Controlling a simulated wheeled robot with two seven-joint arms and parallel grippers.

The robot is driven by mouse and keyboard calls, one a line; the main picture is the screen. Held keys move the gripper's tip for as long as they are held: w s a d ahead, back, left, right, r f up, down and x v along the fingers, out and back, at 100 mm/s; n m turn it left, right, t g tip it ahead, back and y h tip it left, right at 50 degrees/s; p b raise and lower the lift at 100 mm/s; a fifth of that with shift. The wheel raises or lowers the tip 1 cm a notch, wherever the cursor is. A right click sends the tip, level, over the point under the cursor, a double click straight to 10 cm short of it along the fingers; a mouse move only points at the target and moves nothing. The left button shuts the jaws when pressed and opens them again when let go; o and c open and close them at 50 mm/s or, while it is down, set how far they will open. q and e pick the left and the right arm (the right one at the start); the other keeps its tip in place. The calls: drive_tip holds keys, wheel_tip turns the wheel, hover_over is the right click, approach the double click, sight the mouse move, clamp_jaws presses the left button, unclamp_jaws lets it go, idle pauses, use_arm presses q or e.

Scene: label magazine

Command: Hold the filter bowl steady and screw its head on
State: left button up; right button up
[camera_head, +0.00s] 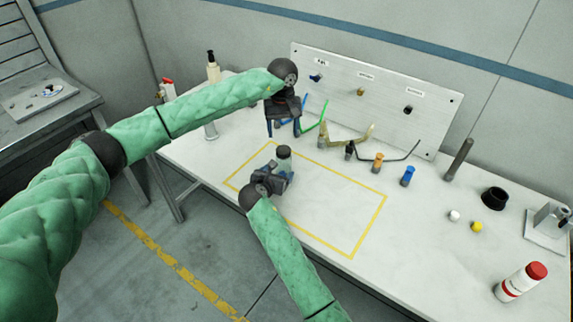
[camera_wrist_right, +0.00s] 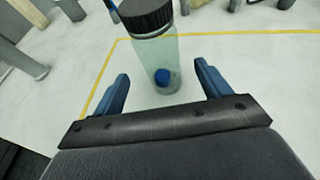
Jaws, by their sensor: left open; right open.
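The filter bowl (camera_head: 285,164) is a clear greenish cylinder standing upright inside the yellow outline on the table; it also shows in the right wrist view (camera_wrist_right: 165,52). Its dark ribbed head (camera_head: 284,151) sits on top of it, also seen in the right wrist view (camera_wrist_right: 147,16); whether it is threaded tight I cannot tell. A blue round piece (camera_wrist_right: 162,77) shows low at the bowl. My right gripper (camera_head: 281,173) is open, its fingers either side of the lower bowl with gaps. My left gripper (camera_head: 284,130) is open and empty, pointing down above and behind the bowl.
A white panel (camera_head: 340,88) with colored pegs stands behind. Several fittings, including an orange one (camera_head: 377,160) and a blue one (camera_head: 407,175), stand before it. A red-capped bottle (camera_head: 521,281) is at right. The yellow-outlined area (camera_head: 335,215) is mostly clear right of the bowl.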

use_arm(q)
drive_tip(key=shift+s+r, duration=0.1)
use_arm(e)
drive_tip(key=shift+s+r, duration=0.1)
drive_tip(key=shift+w+d+f, duration=0.15)
drive_tip(key=shift+w+f, duration=0.05)
drive_tip(key=shift+w, duration=0.1)
drive_tip(key=shift+x, duration=3.55)
